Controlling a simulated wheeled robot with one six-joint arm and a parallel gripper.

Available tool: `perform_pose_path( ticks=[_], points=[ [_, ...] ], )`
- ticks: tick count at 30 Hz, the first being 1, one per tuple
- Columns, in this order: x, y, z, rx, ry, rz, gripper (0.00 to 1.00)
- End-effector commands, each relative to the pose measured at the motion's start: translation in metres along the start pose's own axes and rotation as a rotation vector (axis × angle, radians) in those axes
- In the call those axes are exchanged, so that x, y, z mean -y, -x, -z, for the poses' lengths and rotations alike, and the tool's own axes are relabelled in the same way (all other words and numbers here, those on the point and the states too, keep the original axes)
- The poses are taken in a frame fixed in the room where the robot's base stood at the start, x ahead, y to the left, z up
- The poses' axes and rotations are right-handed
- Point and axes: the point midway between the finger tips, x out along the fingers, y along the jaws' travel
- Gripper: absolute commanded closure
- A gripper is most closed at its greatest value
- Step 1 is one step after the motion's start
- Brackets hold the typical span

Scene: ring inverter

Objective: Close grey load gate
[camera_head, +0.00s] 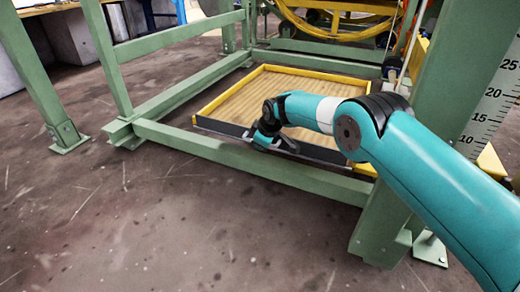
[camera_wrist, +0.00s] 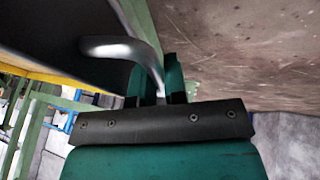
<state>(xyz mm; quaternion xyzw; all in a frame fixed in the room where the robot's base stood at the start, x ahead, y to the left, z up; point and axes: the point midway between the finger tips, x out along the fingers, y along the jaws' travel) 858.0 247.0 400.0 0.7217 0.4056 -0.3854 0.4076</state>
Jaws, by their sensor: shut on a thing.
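The grey load gate (camera_head: 222,126) is a long dark panel along the near edge of a yellow-rimmed platform in the head view. My arm covers part of it, and I cannot tell its exact tilt. In the wrist view a dark flat surface (camera_wrist: 50,35), apparently the gate, fills the upper left. A bent metal handle (camera_wrist: 118,47) reaches from beside it down between my fingers. My gripper (camera_wrist: 160,88) is shut on this handle. In the head view my gripper (camera_head: 264,140) is at the middle of the gate, low over the floor, and its fingertips are hard to make out.
The platform (camera_head: 275,90) has a wooden floor and yellow rims. A green frame beam (camera_head: 240,163) crosses low in front of the gate. A green post with a number scale (camera_head: 489,110) stands at right. A yellow wheel (camera_head: 335,15) is behind. The near floor is clear.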

Motion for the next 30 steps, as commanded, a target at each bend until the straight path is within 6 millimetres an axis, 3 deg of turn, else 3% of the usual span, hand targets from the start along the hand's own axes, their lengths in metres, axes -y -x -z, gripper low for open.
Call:
perform_pose_path(
  ticks=[25, 26, 27, 30],
  points=[
    [-0.003, -0.0006, -0.0017, 0.007, -0.042, 0.101, 1.0],
    [-0.0031, -0.0006, -0.0017, 0.007, -0.042, 0.101, 0.83],
    [-0.0031, -0.0006, -0.0018, 0.007, -0.043, 0.101, 0.78],
    [-0.003, -0.0003, -0.0013, 0.006, -0.042, 0.101, 0.78]
  ],
)
